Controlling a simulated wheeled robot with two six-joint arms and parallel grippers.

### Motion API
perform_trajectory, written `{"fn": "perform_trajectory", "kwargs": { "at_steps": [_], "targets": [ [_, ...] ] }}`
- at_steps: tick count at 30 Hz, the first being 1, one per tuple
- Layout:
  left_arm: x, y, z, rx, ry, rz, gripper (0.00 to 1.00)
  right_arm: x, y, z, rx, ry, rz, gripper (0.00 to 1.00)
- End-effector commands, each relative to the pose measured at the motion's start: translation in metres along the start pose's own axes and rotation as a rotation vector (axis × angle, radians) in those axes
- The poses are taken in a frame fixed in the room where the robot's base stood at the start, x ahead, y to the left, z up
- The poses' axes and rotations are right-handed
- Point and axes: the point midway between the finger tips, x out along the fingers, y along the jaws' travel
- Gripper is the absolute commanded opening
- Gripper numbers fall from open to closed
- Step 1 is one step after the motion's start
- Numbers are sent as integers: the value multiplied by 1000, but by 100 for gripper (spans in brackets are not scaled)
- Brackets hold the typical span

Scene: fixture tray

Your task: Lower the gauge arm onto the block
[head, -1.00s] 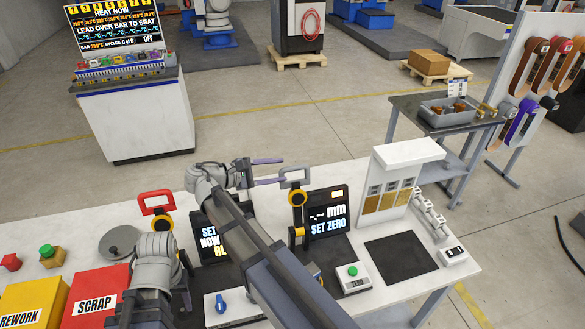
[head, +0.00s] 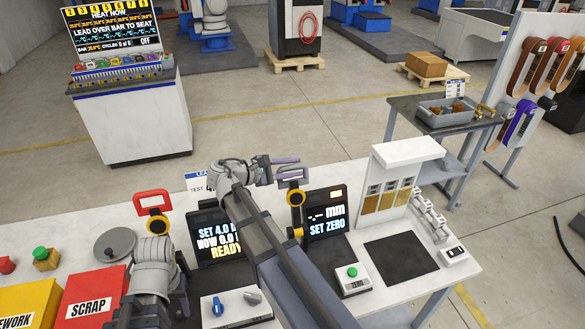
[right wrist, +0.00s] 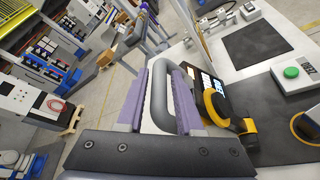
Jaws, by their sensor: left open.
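The gauge arm (head: 296,198) stands upright, with a yellow and black ring and a grey loop handle on top. In the right wrist view its grey handle (right wrist: 158,100) lies between my purple fingers. My right gripper (head: 287,167) is drawn in on that handle and looks shut on it; it also shows in the right wrist view (right wrist: 160,100). My left gripper (head: 181,290) is open at the lower left, its fingertips mostly hidden behind my arm. I cannot make out the block; my right arm covers much of the gauge's base.
A gauge display (head: 325,212) reads "SET ZERO". A second display (head: 218,235) reads "READY". A red-handled lever (head: 153,202) stands left of it. A green button box (head: 353,280), a dark mat (head: 400,257) and a white rack (head: 405,165) are on the right.

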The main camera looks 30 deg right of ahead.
Motion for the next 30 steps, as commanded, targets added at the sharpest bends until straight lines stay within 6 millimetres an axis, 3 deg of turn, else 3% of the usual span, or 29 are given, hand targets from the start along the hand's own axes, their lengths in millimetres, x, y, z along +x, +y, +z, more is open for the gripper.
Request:
{"fn": "perform_trajectory", "kwargs": {
  "at_steps": [1,9,30],
  "targets": [
    [0,0,0,0,0,0,50,0,0,0,0,0,0,28],
    [0,0,0,0,0,0,50,0,0,0,0,0,1,0],
    [0,0,0,0,0,0,50,0,1,0,-1,-1,3,0]
  ]
}}
